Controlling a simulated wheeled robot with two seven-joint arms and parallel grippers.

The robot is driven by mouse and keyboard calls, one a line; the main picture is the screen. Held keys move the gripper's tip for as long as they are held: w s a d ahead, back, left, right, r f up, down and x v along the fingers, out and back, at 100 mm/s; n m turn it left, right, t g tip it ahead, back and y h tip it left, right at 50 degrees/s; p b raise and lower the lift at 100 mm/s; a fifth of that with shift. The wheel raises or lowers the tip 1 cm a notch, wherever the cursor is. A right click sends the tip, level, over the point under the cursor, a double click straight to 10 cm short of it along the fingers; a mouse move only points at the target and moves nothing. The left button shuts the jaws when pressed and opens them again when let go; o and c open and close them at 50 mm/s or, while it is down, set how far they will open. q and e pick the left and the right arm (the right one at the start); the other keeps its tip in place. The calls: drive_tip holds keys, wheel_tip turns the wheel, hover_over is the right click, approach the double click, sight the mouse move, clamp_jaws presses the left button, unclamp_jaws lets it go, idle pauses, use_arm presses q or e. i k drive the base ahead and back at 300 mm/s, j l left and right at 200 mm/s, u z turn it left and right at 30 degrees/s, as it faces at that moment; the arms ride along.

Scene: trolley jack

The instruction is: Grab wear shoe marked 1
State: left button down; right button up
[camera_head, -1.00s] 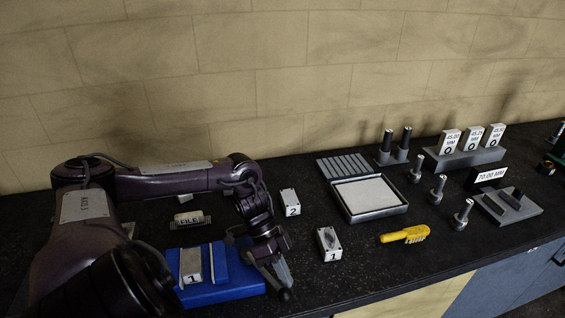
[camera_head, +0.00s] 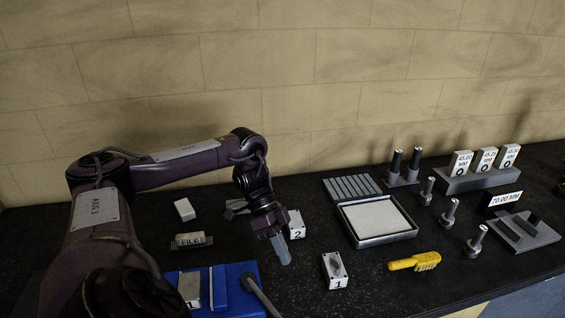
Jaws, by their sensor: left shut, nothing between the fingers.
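A pale block marked 1 (camera_head: 334,271) stands on the dark bench, right of the blue fixture. Another pale piece marked 1 (camera_head: 190,287) sits on the blue fixture (camera_head: 238,284) at the lower left. I cannot tell which of them is the wear shoe. A block marked 2 (camera_head: 297,226) stands further back, just right of my left gripper. My left gripper (camera_head: 283,252) points down, shut and empty, between the block marked 2 and the blue fixture, apart from both pieces marked 1. My right gripper is out of view.
A grey rod (camera_head: 260,297) lies at the blue fixture's right edge. A file block (camera_head: 191,240) and a small white block (camera_head: 184,209) lie behind the fixture.

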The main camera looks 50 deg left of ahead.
sight(191, 285)
drive_tip(key=k+l, duration=0.35)
drive_tip(key=l, duration=0.2)
drive_tip(key=k+l, duration=0.35)
drive_tip(key=l, duration=0.15)
